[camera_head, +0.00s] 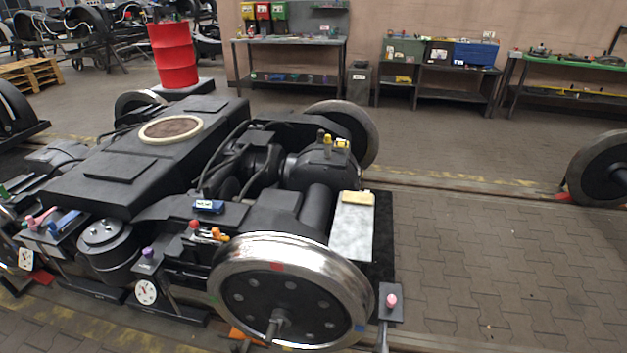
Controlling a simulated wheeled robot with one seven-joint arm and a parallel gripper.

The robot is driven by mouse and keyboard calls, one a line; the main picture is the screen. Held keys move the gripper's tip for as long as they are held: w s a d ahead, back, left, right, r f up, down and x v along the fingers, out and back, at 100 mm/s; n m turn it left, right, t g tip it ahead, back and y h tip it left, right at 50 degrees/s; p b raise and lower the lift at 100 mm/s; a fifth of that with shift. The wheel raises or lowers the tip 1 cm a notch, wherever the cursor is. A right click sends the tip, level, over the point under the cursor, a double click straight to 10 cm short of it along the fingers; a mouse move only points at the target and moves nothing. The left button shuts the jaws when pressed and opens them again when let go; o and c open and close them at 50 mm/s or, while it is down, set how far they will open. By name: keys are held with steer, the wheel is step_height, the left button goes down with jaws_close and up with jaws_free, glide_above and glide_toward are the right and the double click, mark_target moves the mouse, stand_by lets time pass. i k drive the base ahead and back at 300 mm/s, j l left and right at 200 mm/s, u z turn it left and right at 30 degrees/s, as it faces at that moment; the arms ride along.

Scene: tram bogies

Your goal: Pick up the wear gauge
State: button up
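I cannot tell for sure which item is the wear gauge. A round white dial (146,292) stands upright low beside the near wheel (291,293), in front of the black bogie frame (110,185). A similar white dial (26,259) is at the far left edge. A small blue device (208,206) lies on top of the frame, left of the near wheel. Small red and orange-topped items (207,233) sit just in front of it. My gripper is not in view.
A pale plate with a yellow block (353,222) lies right of the bogie. A pink-knobbed dark block (391,301) stands by the near wheel. Workbenches (290,62) and a red drum (173,55) are behind. The paved floor (500,265) at right is largely clear.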

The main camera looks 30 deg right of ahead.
mark_target(206, 204)
steer(key=i+j+u, duration=0.35)
steer(key=i, duration=0.3)
steer(key=i+j+u, duration=0.35)
steer(key=i, duration=0.4)
steer(key=i+u, duration=0.3)
steer(key=i, duration=0.4)
steer(key=i+z, duration=0.25)
steer(key=i, duration=0.25)
steer(key=i+j+z, duration=0.2)
steer(key=i, duration=0.25)
steer(key=i+j+z, duration=0.15)
steer(key=z, duration=0.3)
steer(key=i+j+z, duration=0.25)
steer(key=z, duration=0.25)
steer(key=i+j+z, duration=0.25)
steer(key=z, duration=0.2)
steer(key=i+j+z, duration=0.15)
steer(key=j+z, duration=0.65)
steer(key=z, duration=0.15)
steer(key=j+z, duration=0.45)
steer(key=i, duration=0.05)
